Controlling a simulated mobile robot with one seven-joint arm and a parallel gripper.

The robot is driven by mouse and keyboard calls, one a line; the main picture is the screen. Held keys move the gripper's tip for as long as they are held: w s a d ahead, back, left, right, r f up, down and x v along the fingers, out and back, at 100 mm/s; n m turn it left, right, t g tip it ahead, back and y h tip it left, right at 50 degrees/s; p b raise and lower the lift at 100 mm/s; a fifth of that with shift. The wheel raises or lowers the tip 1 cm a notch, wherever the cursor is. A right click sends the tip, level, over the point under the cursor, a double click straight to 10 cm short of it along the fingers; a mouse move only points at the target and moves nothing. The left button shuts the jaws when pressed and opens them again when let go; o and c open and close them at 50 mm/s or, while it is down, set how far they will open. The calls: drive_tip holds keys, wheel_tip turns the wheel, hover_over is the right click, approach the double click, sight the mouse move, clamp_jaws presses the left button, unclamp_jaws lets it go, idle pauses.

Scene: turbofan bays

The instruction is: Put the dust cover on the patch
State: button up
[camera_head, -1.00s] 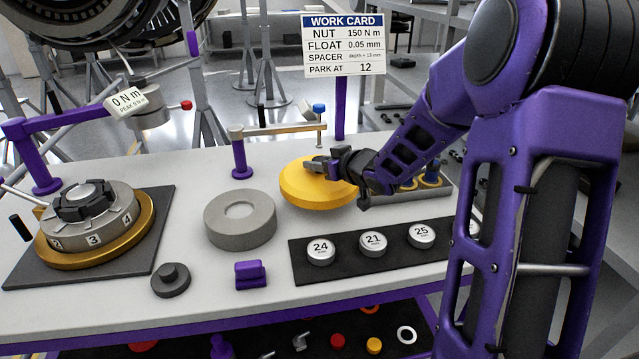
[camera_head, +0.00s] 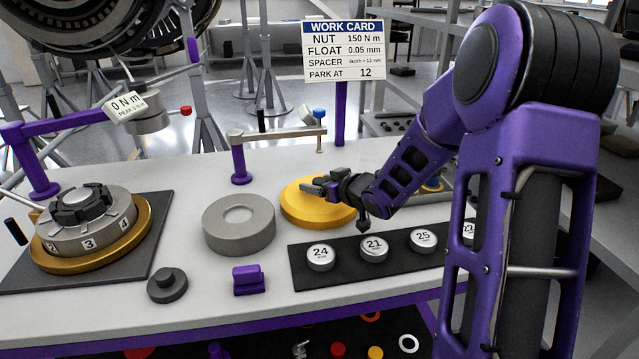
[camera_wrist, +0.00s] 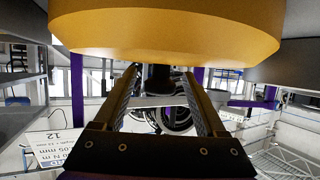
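The yellow round dust cover (camera_head: 312,212) lies low over the bench top, right of the grey ring. It also fills the top of the wrist view (camera_wrist: 165,30). My gripper (camera_head: 318,188) is at the top of the cover. In the wrist view my gripper (camera_wrist: 158,80) has its two fingers apart. A dark knob (camera_wrist: 159,76) shows between the fingertips, with gaps on both sides. I cannot make out a patch on the bench; the cover or my arm may hide it.
A grey ring (camera_head: 239,234) stands just left of the cover. A black strip (camera_head: 335,255) with several numbered discs lies in front. A purple post with a gauge arm (camera_head: 240,160) stands behind. A purple block (camera_head: 249,280) and dark stepped puck (camera_head: 167,285) are nearer the front edge.

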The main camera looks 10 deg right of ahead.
drive_tip(key=shift+r, duration=0.3)
drive_tip(key=p+v, duration=0.3)
drive_tip(key=v, duration=0.9)
drive_tip(key=shift+w+d, duration=0.1)
